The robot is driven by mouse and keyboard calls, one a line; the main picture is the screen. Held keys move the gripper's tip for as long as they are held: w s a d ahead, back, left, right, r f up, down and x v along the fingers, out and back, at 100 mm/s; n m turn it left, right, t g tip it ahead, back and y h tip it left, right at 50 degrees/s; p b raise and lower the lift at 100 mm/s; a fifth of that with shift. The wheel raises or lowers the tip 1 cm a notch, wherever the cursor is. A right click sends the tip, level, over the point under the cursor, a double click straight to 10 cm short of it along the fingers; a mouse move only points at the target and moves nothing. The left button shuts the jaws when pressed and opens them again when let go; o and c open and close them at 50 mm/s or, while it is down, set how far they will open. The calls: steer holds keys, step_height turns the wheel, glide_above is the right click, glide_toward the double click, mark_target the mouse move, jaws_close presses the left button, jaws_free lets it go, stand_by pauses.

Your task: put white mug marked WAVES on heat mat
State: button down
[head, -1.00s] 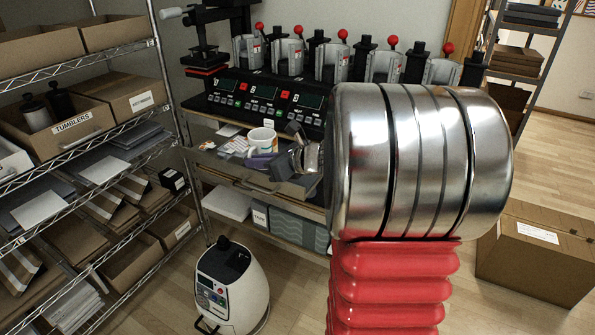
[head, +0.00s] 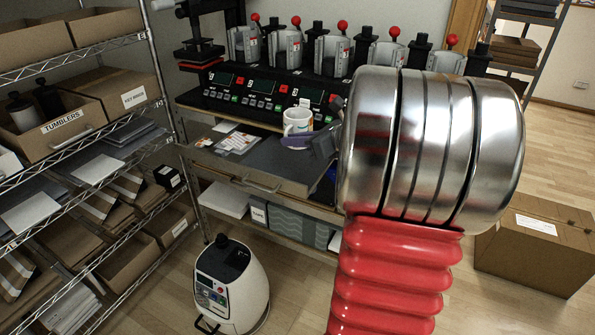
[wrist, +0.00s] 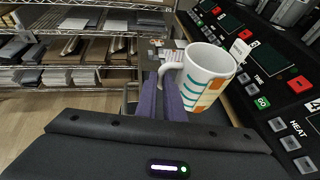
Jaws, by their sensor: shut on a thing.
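The white mug (head: 297,121), with teal and orange bands, is in my gripper above the grey shelf in the head view. In the wrist view the mug (wrist: 208,78) looks upright, its handle at the purple fingers. My gripper (wrist: 170,88) is shut on the handle side; in the head view the gripper (head: 298,140) is partly hidden behind my arm. I cannot read any lettering on the mug. I cannot make out the heat mat for sure in either view.
The mug press row (head: 255,93), with red-knobbed levers and buttons, stands close behind the mug. The grey pull-out shelf (head: 255,163) carries papers at its left. A wire rack (head: 95,165) stands left, a white canister machine (head: 231,288) on the floor, a cardboard box (head: 540,245) at right.

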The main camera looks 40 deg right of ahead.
steer(key=shift+f, duration=3)
steer(key=shift+f, duration=1.95)
steer(key=c, duration=1.9)
jaws_free()
steer(key=shift+o, duration=0.2)
steer(key=v, duration=1.2)
